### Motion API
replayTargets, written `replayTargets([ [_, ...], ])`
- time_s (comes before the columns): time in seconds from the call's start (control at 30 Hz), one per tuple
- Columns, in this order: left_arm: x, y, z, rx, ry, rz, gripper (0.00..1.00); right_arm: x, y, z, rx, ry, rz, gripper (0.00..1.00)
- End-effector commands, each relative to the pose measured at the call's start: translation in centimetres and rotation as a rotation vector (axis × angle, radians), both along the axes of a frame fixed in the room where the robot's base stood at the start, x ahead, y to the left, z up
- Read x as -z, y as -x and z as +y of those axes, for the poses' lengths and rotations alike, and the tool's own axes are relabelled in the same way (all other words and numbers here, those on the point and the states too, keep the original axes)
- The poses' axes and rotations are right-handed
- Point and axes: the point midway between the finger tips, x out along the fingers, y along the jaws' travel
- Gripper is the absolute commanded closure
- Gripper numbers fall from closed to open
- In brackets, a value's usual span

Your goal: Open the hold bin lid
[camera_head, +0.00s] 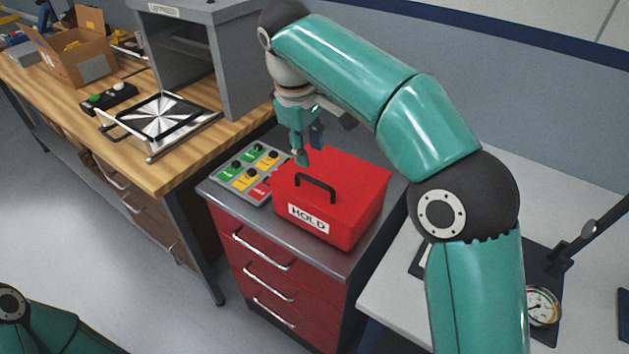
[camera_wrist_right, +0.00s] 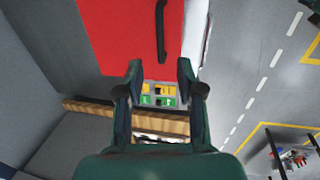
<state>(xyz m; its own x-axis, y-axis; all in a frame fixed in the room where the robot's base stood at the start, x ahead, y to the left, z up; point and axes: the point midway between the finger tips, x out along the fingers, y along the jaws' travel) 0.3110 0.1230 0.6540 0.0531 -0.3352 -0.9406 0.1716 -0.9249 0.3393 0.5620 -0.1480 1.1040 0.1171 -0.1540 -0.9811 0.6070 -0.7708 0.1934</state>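The red hold bin (camera_head: 345,220) stands on the grey top of a red drawer cabinet, with a white HOLD label on its front. Its red lid (camera_head: 350,172) is closed, with a black bar handle (camera_head: 316,186) on top. My right gripper (camera_head: 306,152) is above the lid's far left edge, behind the handle and apart from it. In the right wrist view my right gripper (camera_wrist_right: 160,72) has its fingers spread with nothing between them. The lid (camera_wrist_right: 115,35) and handle (camera_wrist_right: 161,28) show beyond the fingertips. My left gripper is out of view.
A panel with green, yellow and red labelled buttons (camera_head: 248,174) lies left of the bin. A wooden workbench (camera_head: 160,170) holds a grey machine housing (camera_head: 175,50), a fixture plate and a cardboard box (camera_head: 75,60). A pale table with a dial gauge (camera_head: 542,305) is at right.

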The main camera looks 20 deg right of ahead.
Motion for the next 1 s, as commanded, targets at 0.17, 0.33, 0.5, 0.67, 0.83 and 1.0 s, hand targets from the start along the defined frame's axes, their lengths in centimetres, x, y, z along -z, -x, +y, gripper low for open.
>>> replayTargets([
  [0.17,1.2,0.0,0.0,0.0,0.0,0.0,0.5,4.0,-0.4,-0.8,0.003,0.0,0.002,0.63],
  [0.33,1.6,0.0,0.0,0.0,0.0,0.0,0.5,6.6,-0.7,-1.2,0.003,0.0,0.002,0.63],
  [0.5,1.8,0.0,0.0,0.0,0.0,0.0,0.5,8.0,-0.9,-1.4,0.003,0.0,0.0,0.63],
  [0.67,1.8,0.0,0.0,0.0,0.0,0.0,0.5,8.3,-1.0,-1.5,0.004,-0.001,-0.001,0.63],
  [0.83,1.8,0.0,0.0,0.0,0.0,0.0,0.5,8.3,-1.0,-1.5,0.004,-0.001,-0.001,0.63],
  [1.0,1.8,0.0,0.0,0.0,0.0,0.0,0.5,8.3,-1.0,-1.4,0.003,-0.001,-0.001,0.86],
])
